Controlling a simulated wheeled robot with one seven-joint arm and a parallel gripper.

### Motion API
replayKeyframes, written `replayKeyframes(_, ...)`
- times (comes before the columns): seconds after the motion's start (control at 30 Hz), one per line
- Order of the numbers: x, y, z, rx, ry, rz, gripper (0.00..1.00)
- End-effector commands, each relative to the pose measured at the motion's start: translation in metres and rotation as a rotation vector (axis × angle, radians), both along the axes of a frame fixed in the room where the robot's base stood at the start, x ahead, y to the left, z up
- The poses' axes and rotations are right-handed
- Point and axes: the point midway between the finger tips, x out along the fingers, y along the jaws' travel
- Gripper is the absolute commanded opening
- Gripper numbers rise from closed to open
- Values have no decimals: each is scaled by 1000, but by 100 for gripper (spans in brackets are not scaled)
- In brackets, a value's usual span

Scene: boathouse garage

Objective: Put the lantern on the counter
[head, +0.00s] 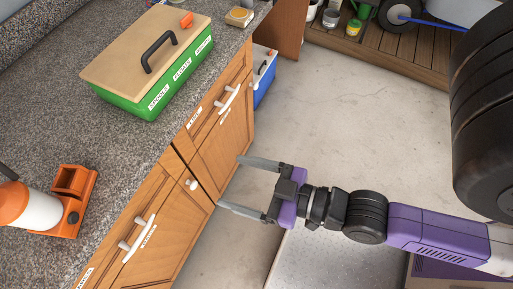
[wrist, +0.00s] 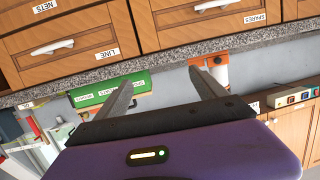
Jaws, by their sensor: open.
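An orange and white thing (head: 40,208), which may be the lantern, stands on the speckled grey counter (head: 70,115) at the left edge of the head view. It is partly cut off there. An orange and white thing also shows beyond my fingers in the wrist view (wrist: 218,74). My gripper (head: 230,183) is open and empty, in front of the wooden cabinet doors beside the counter. It is apart from the orange and white thing. Both fingers show in the wrist view, with nothing between them.
A green box (head: 152,100) with a tan lid and black handle stands on the counter. A small orange item (head: 186,20) lies on its lid. White-handled cabinets (head: 160,215) line the counter front. A blue box (head: 263,75) stands beyond them. Bare floor (head: 345,110) lies right.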

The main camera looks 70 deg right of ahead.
Motion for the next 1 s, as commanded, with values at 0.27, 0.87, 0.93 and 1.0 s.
replayKeyframes(0.27, -67, -19, 18, -18, 50, -62, 81)
replayKeyframes(0.87, -75, -20, 22, -20, 54, -67, 81)
replayKeyframes(0.93, -75, -20, 22, -20, 54, -67, 81)
replayKeyframes(1.0, -75, -20, 22, -20, 54, -67, 81)
